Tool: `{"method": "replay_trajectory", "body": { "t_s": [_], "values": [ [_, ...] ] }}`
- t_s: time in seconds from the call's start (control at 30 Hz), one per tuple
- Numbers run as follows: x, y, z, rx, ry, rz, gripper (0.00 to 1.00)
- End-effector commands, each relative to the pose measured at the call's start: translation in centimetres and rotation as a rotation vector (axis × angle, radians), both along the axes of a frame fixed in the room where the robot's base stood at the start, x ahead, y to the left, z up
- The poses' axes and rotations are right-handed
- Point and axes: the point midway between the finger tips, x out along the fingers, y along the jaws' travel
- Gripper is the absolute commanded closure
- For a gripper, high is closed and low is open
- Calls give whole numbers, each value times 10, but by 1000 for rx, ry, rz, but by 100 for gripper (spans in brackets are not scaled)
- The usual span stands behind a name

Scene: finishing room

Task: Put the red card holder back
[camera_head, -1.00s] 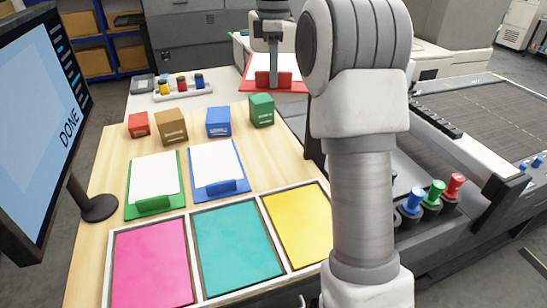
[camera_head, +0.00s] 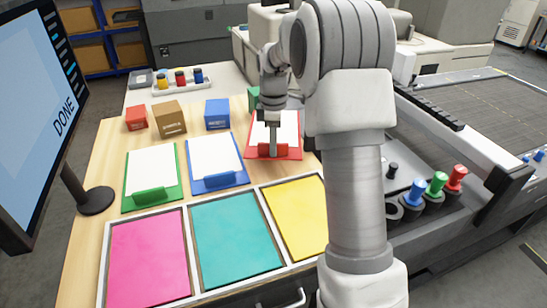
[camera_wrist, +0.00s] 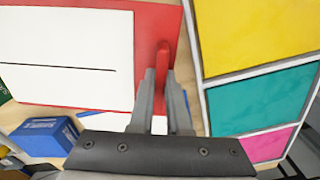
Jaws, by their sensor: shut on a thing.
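The red card holder (camera_head: 262,152) is a flat red board with a white card and a raised red clip along its front edge. My gripper (camera_head: 273,148) points down and is shut on that clip. In the wrist view the red card holder (camera_wrist: 171,20) lies between the fingers of my gripper (camera_wrist: 163,85). It is to the right of the blue card holder (camera_head: 238,181), behind the yellow panel. I cannot tell whether it touches the table or hangs a little above it. A green card holder (camera_head: 128,205) stands left of the blue one.
A white tray (camera_head: 196,297) with pink, teal and yellow panels lies in front. Red (camera_head: 136,119), brown (camera_head: 170,119), blue (camera_head: 217,114) and partly hidden green (camera_head: 253,98) boxes stand behind. A monitor (camera_head: 30,120) reading DONE is at left; a machine (camera_head: 460,120) is at right.

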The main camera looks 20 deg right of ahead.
Motion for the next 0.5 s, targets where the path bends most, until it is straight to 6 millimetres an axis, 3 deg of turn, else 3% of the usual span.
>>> {"method": "replay_trajectory", "body": {
  "t_s": [0.3, 0.5],
  "values": [
    [0, 0, -40, -1, 0, -1, 100],
    [0, 0, -42, 0, -1, -1, 100]
  ]
}}
